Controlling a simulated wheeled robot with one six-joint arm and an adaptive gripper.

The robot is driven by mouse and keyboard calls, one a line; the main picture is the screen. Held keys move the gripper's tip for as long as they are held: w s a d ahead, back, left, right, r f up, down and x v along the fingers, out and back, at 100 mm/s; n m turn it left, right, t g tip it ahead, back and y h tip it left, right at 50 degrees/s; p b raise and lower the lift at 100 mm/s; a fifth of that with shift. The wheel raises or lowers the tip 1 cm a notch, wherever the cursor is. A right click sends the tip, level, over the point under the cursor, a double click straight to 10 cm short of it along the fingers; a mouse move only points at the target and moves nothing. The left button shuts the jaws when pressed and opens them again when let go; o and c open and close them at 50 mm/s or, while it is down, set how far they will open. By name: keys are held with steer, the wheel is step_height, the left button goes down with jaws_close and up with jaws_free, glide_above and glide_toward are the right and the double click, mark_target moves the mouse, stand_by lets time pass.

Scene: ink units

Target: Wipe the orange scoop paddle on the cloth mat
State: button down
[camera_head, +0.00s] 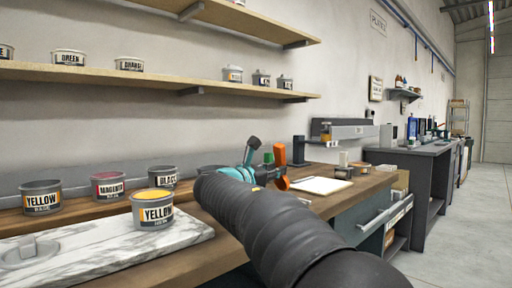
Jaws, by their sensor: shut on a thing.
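An orange scoop paddle (280,160) stands upright above the far part of the workbench. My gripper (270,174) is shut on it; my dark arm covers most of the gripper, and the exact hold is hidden. A flat white piece (321,185), which looks like the cloth mat, lies on the bench to the right of the paddle. The paddle appears apart from it. Whether ink is on the paddle cannot be told.
An open yellow ink tub (153,213) stands on a marble slab (100,244) at the left. Magenta (109,187), black (163,177) and another yellow tub (41,198) stand behind. A small pale cup (343,172) stands beyond the white piece. Wall shelves hang above.

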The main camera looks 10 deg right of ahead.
mark_target(275, 149)
steer(key=shift+w+r+p, duration=0.1)
steer(key=shift+r+p, duration=0.5)
steer(key=shift+r, duration=2.05)
